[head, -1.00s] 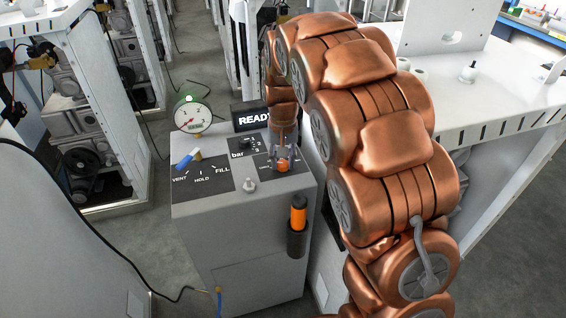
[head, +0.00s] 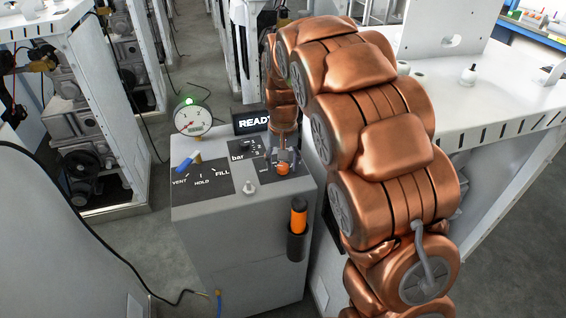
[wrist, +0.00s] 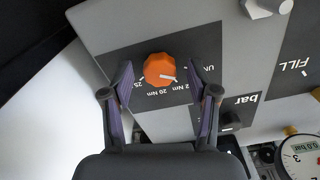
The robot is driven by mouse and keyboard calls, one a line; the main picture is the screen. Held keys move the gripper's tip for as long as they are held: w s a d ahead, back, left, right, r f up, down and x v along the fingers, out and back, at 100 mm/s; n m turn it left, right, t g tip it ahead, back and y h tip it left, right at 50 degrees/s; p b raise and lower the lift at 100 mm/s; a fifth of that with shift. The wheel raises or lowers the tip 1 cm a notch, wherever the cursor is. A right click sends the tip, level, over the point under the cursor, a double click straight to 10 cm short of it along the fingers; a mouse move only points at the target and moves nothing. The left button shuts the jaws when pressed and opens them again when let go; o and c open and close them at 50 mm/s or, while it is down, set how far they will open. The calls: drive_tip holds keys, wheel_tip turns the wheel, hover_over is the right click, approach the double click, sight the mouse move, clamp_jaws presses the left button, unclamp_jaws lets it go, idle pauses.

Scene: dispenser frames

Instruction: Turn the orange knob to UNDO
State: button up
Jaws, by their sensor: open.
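The orange knob (wrist: 160,67) sits on a dark label plate in the wrist view. Its white pointer mark points to the lower right, near the "2 Nm" label, whose left part may be hidden. Labels "25" and "20 Nm" lie on one side, and a partly covered "UN" label lies on the other. My gripper (wrist: 161,78) is open, with one finger on each side of the knob and gaps showing. In the head view the knob (head: 283,169) shows just below my gripper (head: 284,157) on the console top.
The grey console (head: 245,240) also carries a blue-handled lever (head: 184,163), a small grey knob (head: 249,187), a pressure gauge (head: 193,119) and a READY display (head: 252,121). An orange-handled tool (head: 298,216) stands in a holder on its front. A white bench (head: 470,105) is at right.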

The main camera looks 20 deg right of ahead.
sight(283, 167)
wheel_tip(283, 167, up, 12)
idle(0.6)
drive_tip(key=s+f+n+g+p, duration=0.1)
drive_tip(key=s+p, duration=0.3)
drive_tip(key=s, duration=3.2)
drive_tip(key=shift+f+n+g+p, duration=0.4)
drive_tip(key=shift+f+n, duration=0.35)
drive_tip(key=shift+n, duration=0.15)
